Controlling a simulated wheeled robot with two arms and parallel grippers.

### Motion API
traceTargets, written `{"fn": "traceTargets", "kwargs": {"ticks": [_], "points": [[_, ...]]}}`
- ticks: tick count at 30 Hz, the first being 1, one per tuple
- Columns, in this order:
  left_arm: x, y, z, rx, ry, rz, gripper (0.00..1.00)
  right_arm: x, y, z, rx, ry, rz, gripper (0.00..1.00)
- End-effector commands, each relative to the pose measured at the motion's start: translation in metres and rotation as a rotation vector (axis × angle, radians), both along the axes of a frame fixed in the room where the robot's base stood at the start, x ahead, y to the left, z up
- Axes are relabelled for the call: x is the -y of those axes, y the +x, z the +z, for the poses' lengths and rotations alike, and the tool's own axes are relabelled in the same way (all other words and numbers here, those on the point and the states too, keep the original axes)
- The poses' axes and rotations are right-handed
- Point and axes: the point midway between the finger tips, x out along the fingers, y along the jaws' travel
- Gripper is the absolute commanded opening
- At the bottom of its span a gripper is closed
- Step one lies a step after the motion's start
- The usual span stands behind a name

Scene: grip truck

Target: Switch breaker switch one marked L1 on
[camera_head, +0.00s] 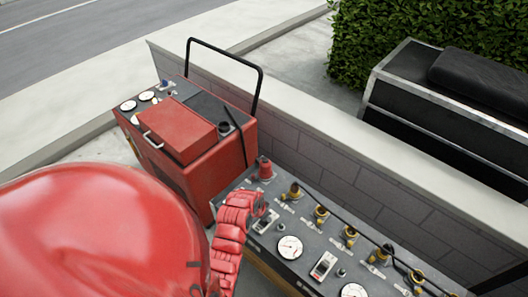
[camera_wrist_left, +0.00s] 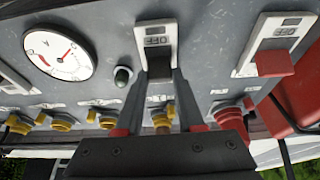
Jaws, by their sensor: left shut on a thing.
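A grey control panel (camera_head: 240,193) carries breaker switches, gauges and connectors. One breaker (camera_head: 265,222) sits beside the red links of my left arm, and it also shows in the middle of the left wrist view (camera_wrist_left: 156,38), upside down with an OFF label. My left gripper (camera_wrist_left: 158,82) is shut on its black lever (camera_wrist_left: 157,65), one finger on each side. Another breaker (camera_head: 323,265) is further right in the head view. A breaker with a red lever (camera_wrist_left: 274,62) is right in the wrist view. The L1 mark is not readable. My right gripper is not in view.
A red generator box (camera_head: 185,125) with a black bar handle (camera_head: 223,60) stands left of the panel. Yellow connectors (camera_head: 320,214) and a red one (camera_head: 264,170) stand along the panel's back. A low wall (camera_head: 310,150) runs behind. A round gauge (camera_head: 290,247) lies right of the gripped breaker.

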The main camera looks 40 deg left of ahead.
Motion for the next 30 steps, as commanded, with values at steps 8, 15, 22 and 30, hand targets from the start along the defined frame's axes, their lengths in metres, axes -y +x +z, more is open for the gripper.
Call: {"fn": "traceTargets", "kwargs": {"ticks": [8,15,22,30], "points": [[0.0,0.014,-0.006,-0.224,0.023,-0.002,0.0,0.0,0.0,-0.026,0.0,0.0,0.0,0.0],[0.001,0.015,-0.004,-0.312,0.026,0.001,0.0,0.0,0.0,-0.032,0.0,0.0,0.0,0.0],[0.001,0.015,-0.004,-0.317,0.026,0.002,0.0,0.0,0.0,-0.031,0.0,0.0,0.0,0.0],[0.001,0.015,-0.003,-0.315,0.025,0.002,0.68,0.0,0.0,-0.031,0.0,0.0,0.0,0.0]]}}
